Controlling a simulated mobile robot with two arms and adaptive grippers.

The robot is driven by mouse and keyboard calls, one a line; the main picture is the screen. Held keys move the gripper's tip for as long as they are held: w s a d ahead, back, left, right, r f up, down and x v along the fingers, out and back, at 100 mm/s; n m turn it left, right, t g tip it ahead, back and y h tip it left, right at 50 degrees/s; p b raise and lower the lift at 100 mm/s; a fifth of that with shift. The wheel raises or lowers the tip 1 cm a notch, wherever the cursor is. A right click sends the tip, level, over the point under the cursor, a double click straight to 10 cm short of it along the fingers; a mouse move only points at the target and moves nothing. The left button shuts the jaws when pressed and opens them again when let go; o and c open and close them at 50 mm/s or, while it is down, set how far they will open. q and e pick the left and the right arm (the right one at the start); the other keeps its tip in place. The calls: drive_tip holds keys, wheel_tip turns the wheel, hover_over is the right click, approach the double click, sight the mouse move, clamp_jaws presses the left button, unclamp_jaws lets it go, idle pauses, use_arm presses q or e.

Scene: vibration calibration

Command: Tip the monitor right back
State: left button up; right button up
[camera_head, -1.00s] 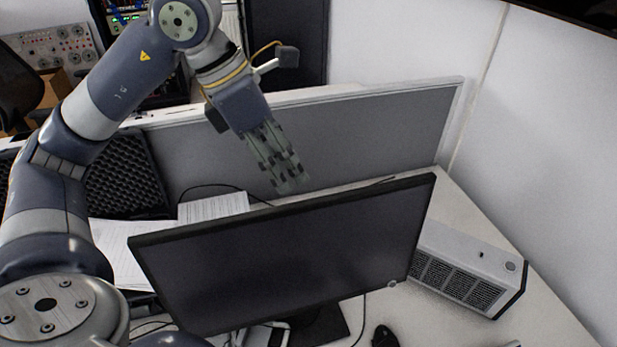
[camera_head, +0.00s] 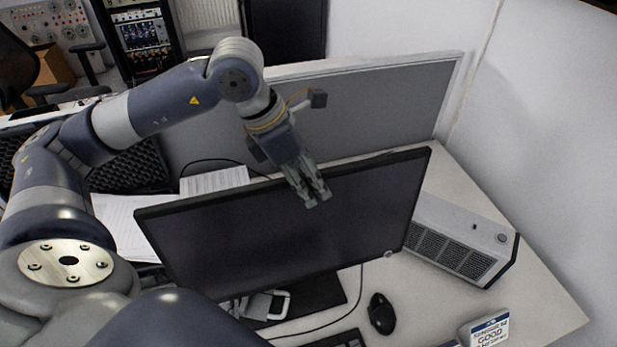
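The black monitor (camera_head: 230,235) stands on its dark stand base (camera_head: 320,293) on the white desk, its dark screen facing me and its top edge rising to the right. My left gripper (camera_head: 318,199) reaches down over the monitor's top edge, right of its middle. Its fingers are close together with nothing seen between them, and the tips overlap the upper part of the screen. Whether they touch it, I cannot tell. My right gripper is not in view.
A grey partition (camera_head: 395,105) stands behind the monitor. A white-and-black box unit (camera_head: 465,235) is to its right. A black mouse (camera_head: 381,313), cables and a printed box (camera_head: 490,330) lie in front. Papers (camera_head: 215,180) lie behind at the left.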

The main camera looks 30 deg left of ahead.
use_arm(q)
clamp_jaws()
drive_tip(key=shift+w+a, duration=0.1)
drive_tip(key=shift+w+a+f+h+b, duration=0.1)
drive_tip(key=shift+w+a+h+b, duration=0.25)
drive_tip(key=shift+b, duration=0.15)
drive_tip(key=shift+w+a+n+g+h+b, duration=0.35)
drive_tip(key=shift+w+a+g+h, duration=0.1)
drive_tip(key=shift+a+g, duration=0.15)
drive_tip(key=shift+w+a+f+b, duration=0.15)
drive_tip(key=shift+w+a+b, duration=0.3)
drive_tip(key=shift+a, duration=0.2)
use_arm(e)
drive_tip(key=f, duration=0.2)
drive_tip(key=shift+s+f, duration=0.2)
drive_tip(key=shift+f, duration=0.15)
use_arm(q)
drive_tip(key=shift+f, duration=0.1)
